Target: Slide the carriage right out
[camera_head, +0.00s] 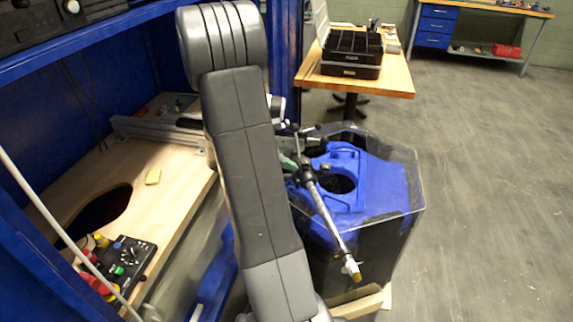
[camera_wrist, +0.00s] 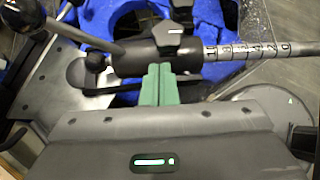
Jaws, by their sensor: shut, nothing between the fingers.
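The carriage appears to be the dark clamp assembly (camera_head: 303,165) beside my arm, above the tank's near left edge. In the wrist view its black cylindrical body (camera_wrist: 140,58) carries a dark knob on top. A metal rod (camera_wrist: 255,51) with dark band marks runs through it to the right. In the head view this rod (camera_head: 330,221) slants down towards the camera and ends in a brass-coloured tip. My gripper's green fingers (camera_wrist: 157,76) are together and empty, with their tips at the near side of the body. Whether they touch it is unclear. My arm hides part of the assembly.
A metal rail (camera_head: 150,130) lies on the wooden bench (camera_head: 165,185). The clear-walled tank (camera_head: 418,205) holds a blue moulded part (camera_head: 375,185). A control box (camera_head: 128,257) sits at lower left. A wooden table (camera_head: 395,82) stands behind. Floor at right is clear.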

